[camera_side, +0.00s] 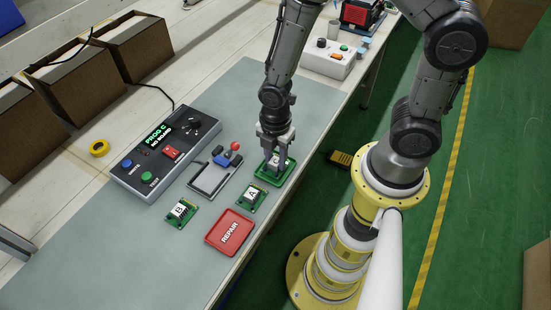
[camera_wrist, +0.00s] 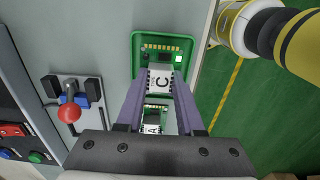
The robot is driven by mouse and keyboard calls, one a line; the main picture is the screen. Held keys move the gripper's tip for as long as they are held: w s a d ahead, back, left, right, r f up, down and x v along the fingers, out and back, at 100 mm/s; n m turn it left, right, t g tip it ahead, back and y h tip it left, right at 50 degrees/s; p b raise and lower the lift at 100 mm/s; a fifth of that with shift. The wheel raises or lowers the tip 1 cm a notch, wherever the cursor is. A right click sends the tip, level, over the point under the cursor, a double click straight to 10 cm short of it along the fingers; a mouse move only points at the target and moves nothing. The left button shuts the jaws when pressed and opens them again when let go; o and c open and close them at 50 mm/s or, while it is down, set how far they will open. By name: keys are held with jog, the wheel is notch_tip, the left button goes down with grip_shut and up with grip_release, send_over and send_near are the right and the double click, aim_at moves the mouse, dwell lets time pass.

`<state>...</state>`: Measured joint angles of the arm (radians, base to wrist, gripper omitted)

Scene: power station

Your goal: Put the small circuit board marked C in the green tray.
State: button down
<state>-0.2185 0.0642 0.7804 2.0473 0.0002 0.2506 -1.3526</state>
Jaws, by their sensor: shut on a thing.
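My gripper (camera_side: 275,160) points down over the green tray (camera_side: 262,177) and is shut on board C. In the wrist view the board lies within the outline of the green tray (camera_wrist: 138,42). The fingers hide part of the tray, and I cannot tell whether the board touches its floor. Board A (camera_side: 250,197) lies on the mat in front of the tray and shows partly between the fingers in the wrist view (camera_wrist: 152,127).
Board B (camera_side: 181,212) and the red REPAIR tray (camera_side: 231,232) lie nearer the front. Left of my gripper are a fixture with a red-knobbed lever (camera_side: 235,146) and a control box (camera_side: 162,150) whose screen reads "PROG C, NO BOARD". The table's edge runs close right of the green tray.

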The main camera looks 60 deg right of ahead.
jog(key=shift+f, duration=0.25)
jog(key=shift+f, duration=0.15)
jog(key=c, duration=0.8)
grip_release()
notch_tip(320, 180, up, 12)
notch_tip(320, 180, up, 12)
jog(key=f+m+t, duration=0.1)
jog(key=m+t, duration=0.2)
jog(key=m, duration=0.6)
send_over(276, 161)
jog(key=s+d, duration=0.3)
jog(key=d, duration=0.1)
jog(key=s+r+m+t, duration=0.1)
jog(key=s+r+m, duration=0.1)
jog(key=m, duration=0.1)
jog(key=s+d+r+m, duration=0.1)
jog(key=s+r+m, duration=0.1)
jog(key=m, duration=0.1)
jog(key=s+r+m+t, duration=0.1)
jog(key=s+r+m, duration=0.1)
jog(key=m, duration=0.1)
jog(key=shift+s+d+t, duration=0.3)
jog(key=shift+d, duration=0.1)
